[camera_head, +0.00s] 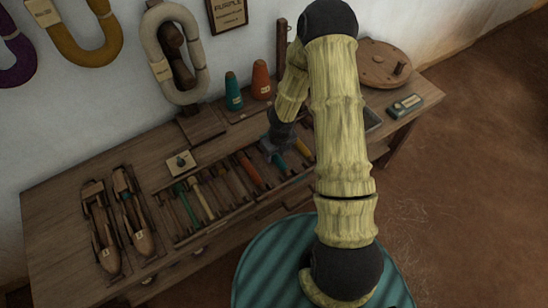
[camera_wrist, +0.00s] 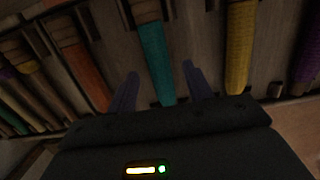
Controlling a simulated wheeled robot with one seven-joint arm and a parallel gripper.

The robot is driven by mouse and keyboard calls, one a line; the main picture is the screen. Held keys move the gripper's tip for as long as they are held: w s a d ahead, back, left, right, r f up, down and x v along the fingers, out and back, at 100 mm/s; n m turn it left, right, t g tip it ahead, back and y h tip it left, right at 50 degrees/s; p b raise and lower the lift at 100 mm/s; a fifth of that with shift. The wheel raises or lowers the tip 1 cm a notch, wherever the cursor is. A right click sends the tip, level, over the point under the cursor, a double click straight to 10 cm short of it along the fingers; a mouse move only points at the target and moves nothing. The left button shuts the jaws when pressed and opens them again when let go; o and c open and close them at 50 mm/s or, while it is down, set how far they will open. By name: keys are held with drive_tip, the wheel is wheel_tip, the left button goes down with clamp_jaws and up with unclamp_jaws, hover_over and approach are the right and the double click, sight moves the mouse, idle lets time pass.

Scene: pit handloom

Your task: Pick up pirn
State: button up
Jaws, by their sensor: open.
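Several pirns wound with coloured yarn lie side by side in a slotted wooden rack. In the wrist view a teal pirn (camera_wrist: 155,58) lies between the two fingers of my gripper (camera_wrist: 160,84), which is open and empty. Whether the fingers reach down beside the teal pirn I cannot tell. An orange pirn (camera_wrist: 82,65) lies to the left and a yellow pirn (camera_wrist: 239,48) to the right. In the head view my gripper (camera_head: 279,143) is over the rack, partly hiding the teal pirn (camera_head: 278,161). The orange pirn (camera_head: 249,168) is beside it there.
The rack is on a wooden bench (camera_head: 60,210). Two wooden shuttles (camera_head: 103,228) lie at its left. Teal and orange cones (camera_head: 233,91) stand behind the rack. A round wooden disc (camera_head: 377,66) with a knob and a small box (camera_head: 405,106) are at the right end.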

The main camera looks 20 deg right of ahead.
sight(277, 156)
drive_tip(key=shift+w+f, duration=0.1)
drive_tip(key=shift+f, duration=0.85)
drive_tip(key=c, duration=1.1)
drive_tip(key=shift+r, duration=0.15)
wheel_tip(277, 156, up, 10)
drive_tip(key=p, duration=0.8)
